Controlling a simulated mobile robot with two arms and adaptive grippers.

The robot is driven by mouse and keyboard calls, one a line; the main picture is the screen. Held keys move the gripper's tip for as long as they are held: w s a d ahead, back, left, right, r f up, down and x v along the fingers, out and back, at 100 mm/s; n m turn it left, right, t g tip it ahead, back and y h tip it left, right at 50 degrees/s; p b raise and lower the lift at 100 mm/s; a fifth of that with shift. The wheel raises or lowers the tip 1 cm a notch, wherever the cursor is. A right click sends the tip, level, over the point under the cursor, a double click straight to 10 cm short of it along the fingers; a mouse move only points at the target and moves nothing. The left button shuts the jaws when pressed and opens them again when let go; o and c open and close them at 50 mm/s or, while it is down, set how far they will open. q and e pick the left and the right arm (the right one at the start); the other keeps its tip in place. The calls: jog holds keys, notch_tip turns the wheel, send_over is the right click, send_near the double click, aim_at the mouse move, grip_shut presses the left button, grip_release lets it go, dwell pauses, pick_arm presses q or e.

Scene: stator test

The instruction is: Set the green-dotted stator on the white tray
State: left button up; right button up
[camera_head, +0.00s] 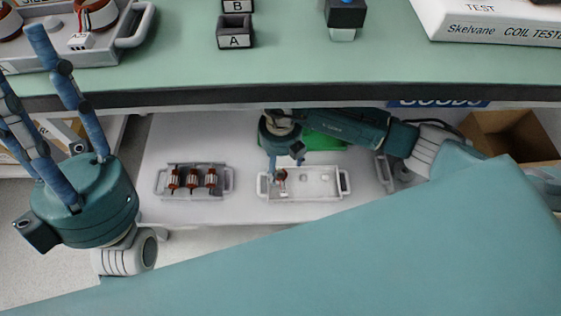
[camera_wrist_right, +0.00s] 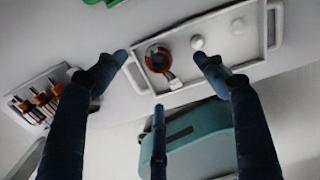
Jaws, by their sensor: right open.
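The white tray (camera_head: 325,193) lies on the lower shelf under the bench; it also shows in the wrist view (camera_wrist_right: 262,45). A stator with an orange-red ring (camera_wrist_right: 151,52) sits at one end of it, beside white round pegs; in the head view the stator (camera_head: 280,176) is partly hidden by my fingers. I cannot make out a green dot on it. My right gripper (camera_head: 284,163) is over that end of the tray, open, its fingertips around the stator but apart from it. My left gripper (camera_head: 38,100) is at the left, fingers up, spread and empty.
A grey tray (camera_head: 227,183) with three red-and-silver parts lies left on the shelf. A green object (camera_head: 325,142) is behind my right arm. The bench (camera_head: 180,68) overhangs, carrying bins (camera_head: 235,36), a tester (camera_head: 490,25) and a tray of stators (camera_head: 95,58). A cardboard box (camera_head: 525,138) stands right.

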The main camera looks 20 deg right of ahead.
notch_tip(320, 180, up, 12)
dwell(0.4)
